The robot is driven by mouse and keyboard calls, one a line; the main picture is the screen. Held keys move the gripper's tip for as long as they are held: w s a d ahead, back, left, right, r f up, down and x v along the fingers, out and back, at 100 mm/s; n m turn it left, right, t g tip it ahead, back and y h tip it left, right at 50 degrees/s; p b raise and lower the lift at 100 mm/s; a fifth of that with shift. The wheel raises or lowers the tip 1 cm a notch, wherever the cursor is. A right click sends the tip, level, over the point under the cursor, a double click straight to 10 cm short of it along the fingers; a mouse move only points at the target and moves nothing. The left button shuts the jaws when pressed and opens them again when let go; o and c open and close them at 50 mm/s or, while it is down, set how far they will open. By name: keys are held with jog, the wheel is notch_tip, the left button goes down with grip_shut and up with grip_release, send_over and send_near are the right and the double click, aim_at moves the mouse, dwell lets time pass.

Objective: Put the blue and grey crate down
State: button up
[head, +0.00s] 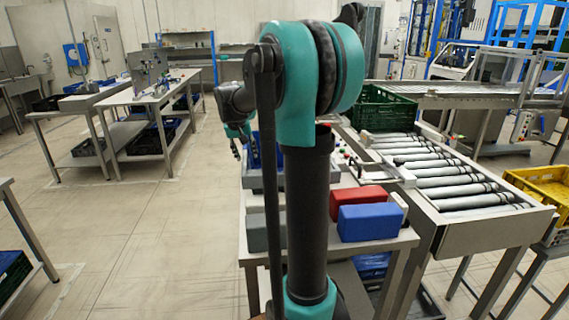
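A blue and grey crate (255,180) shows only in part in the head view, at the left side of the work table, behind my arm's dark column. A darker blue part rises at its back, close to my wrist. My arm reaches over and away to the left. My gripper (236,150) is small and dark at the arm's far end, just left of the crate's back. Its fingers are too small and too hidden to read. I cannot tell whether it touches the crate or whether the crate rests on the table.
A red box (357,198) and a blue box (370,223) stand on the work table (392,245), with a grey box (258,232) at its left edge. A roller conveyor (450,180) runs along the right, with a green crate (386,108) at its far end.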

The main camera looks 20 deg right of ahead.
jog(key=shift+x, duration=0.75)
jog(key=shift+c, duration=0.4)
jog(key=shift+a, duration=0.1)
grip_shut()
